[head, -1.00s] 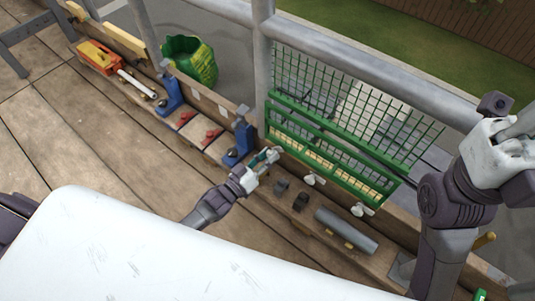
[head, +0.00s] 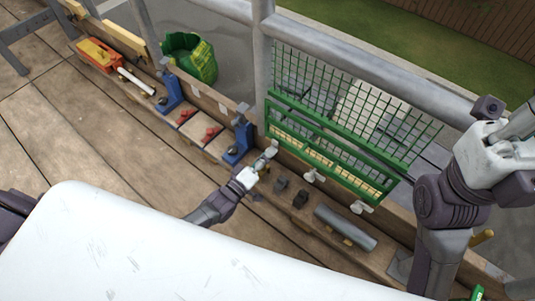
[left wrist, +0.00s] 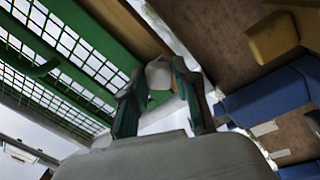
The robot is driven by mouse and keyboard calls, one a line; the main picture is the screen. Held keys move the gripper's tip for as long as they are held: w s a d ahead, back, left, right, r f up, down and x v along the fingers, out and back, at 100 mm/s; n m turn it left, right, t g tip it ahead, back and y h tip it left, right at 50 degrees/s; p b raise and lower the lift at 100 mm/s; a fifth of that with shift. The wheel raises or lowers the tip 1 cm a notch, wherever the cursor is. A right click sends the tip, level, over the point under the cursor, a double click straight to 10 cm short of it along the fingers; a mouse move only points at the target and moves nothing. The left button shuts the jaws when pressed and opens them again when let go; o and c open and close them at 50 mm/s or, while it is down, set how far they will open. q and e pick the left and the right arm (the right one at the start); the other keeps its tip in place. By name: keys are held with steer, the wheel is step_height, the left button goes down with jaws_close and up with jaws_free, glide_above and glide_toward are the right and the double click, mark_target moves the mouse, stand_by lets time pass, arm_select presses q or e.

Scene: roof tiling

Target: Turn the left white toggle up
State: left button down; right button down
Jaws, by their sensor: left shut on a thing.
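The left white toggle (head: 272,148) is on the wooden board below the left end of the green mesh panel (head: 345,150). My left gripper (head: 264,160) is at this toggle. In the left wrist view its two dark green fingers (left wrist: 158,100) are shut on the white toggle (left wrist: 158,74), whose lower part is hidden. Two more white toggles, a middle one (head: 314,175) and a right one (head: 361,207), stand along the board, apart from the gripper. My right gripper (head: 490,106) is at the far right, away from the toggles; its fingers are not clear.
Two dark clips (head: 290,190) and a grey cylinder (head: 345,227) lie on the plank right of my left gripper. A blue bracket (head: 238,143) stands close on its left. A metal post (head: 263,70) rises behind. The wooden floor (head: 110,150) at left is clear.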

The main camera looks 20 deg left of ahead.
stand_by(0.5)
arm_select(q)
steer(key=c, duration=0.9)
jaws_free()
steer(key=shift+o, duration=0.2)
steer(key=v, duration=1.2)
steer(key=shift+s, duration=0.1)
